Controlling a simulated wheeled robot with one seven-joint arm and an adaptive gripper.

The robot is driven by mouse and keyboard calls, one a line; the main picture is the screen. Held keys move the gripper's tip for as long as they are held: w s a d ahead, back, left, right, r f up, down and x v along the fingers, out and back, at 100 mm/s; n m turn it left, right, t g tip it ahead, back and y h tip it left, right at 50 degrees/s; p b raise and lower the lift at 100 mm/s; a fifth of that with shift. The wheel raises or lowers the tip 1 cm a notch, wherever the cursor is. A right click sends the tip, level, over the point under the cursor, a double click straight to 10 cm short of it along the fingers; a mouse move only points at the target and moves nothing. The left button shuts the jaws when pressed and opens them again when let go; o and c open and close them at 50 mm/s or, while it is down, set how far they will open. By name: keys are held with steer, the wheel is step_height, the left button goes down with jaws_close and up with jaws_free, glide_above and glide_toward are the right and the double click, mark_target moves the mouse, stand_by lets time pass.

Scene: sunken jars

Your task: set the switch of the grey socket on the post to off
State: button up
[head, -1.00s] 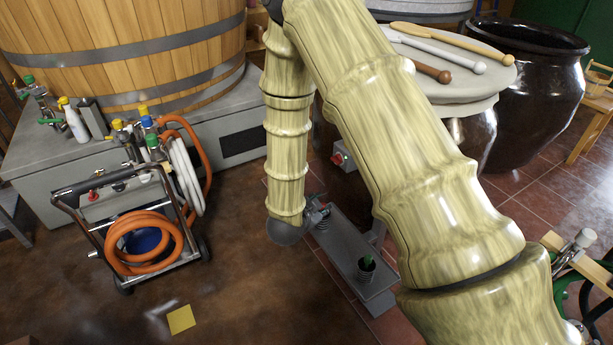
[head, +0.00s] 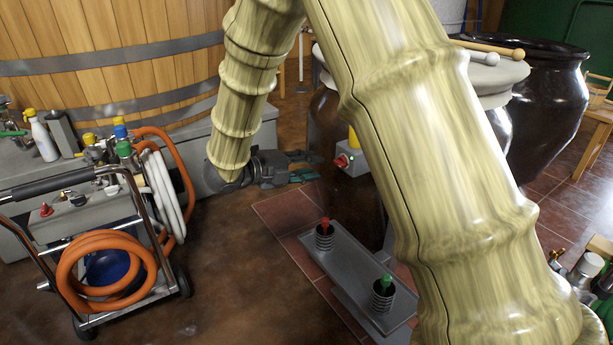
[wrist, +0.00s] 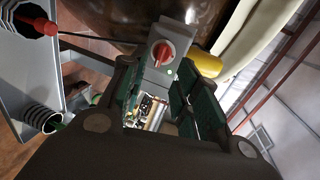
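The grey socket (head: 352,166) is a small box in front of a dark jar, partly covered by my arm in the head view. Its red rotary switch (head: 341,160) faces my gripper. The wrist view shows the socket (wrist: 152,80) ahead, with the red switch (wrist: 161,52) just beyond the fingertips and a small green spot beside it. The switch's exact setting is too small to tell. My gripper (head: 312,166) is open and empty, pointing at the switch with a short gap; its green-padded fingers (wrist: 168,88) are spread. The post is mostly hidden.
A yellow part (head: 353,138) sticks up at the socket. A grey tray (head: 350,268) with red and green handled items in black coils stands below. A hose cart (head: 110,245) is at left. Open floor lies between cart and tray.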

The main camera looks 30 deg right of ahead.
mark_target(336, 163)
steer(key=b+x, duration=0.2)
steer(key=x, duration=0.3)
steer(key=shift+d, duration=0.2)
steer(key=shift+x, duration=0.8)
steer(key=shift+d+f, duration=0.1)
steer(key=shift+d, duration=0.4)
steer(key=shift+c, duration=0.3)
jaws_close()
